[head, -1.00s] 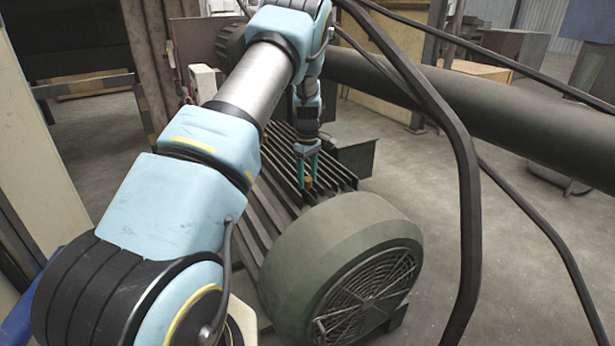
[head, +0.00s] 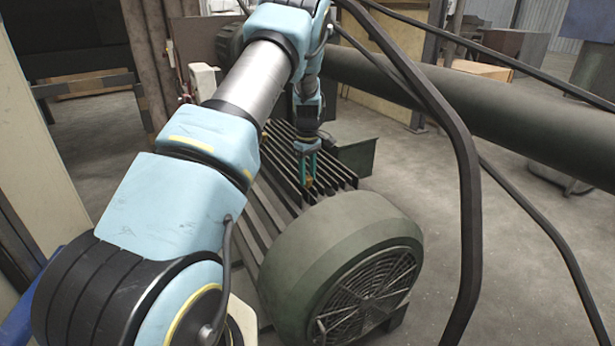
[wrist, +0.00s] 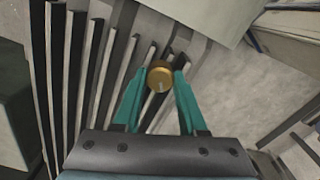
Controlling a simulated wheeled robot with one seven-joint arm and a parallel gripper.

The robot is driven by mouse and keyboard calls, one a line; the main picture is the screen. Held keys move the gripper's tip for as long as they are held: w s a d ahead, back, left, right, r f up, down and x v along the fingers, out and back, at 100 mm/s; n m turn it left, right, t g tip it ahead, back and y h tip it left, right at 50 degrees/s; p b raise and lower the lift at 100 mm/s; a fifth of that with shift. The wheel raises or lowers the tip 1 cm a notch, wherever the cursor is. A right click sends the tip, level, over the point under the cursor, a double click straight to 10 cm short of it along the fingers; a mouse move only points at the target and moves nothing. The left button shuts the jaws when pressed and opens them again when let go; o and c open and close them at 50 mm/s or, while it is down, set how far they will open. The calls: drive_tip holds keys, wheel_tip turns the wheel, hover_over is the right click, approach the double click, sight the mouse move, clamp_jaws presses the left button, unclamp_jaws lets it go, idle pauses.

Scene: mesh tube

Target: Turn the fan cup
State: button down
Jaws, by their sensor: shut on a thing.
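A small round brass-coloured cup (wrist: 160,76) sits between the teal fingertips of my gripper (wrist: 160,82) in the wrist view. The fingers are shut on its two sides. A pale line crosses the cup's face. In the head view my gripper (head: 309,181) points down over the dark ribbed fins of the motor, behind its round fan housing (head: 345,225). The cup shows there only as a tiny brass spot, mostly hidden by the fingers. I cannot tell what the cup's underside is joined to.
The motor's dark fins (wrist: 92,70) stand close under and left of my gripper. A thick dark pipe (head: 470,115) runs behind and to the right. A bent dark bar (head: 465,190) rises at the right of the motor. Open concrete floor (head: 540,270) lies further right.

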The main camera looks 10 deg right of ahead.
sight(307, 177)
drive_tip(key=m+b, duration=0.2)
drive_tip(key=m, duration=0.1)
drive_tip(key=shift+f, duration=0.1)
drive_tip(key=shift+m+b, duration=0.85)
drive_tip(key=shift+m, duration=1.15)
drive_tip(key=shift+c, duration=2.3)
unclamp_jaws()
drive_tip(key=shift+r, duration=0.2)
wheel_tip(307, 177, up, 11)
drive_tip(key=b, duration=0.3)
drive_tip(key=shift+f, duration=0.15)
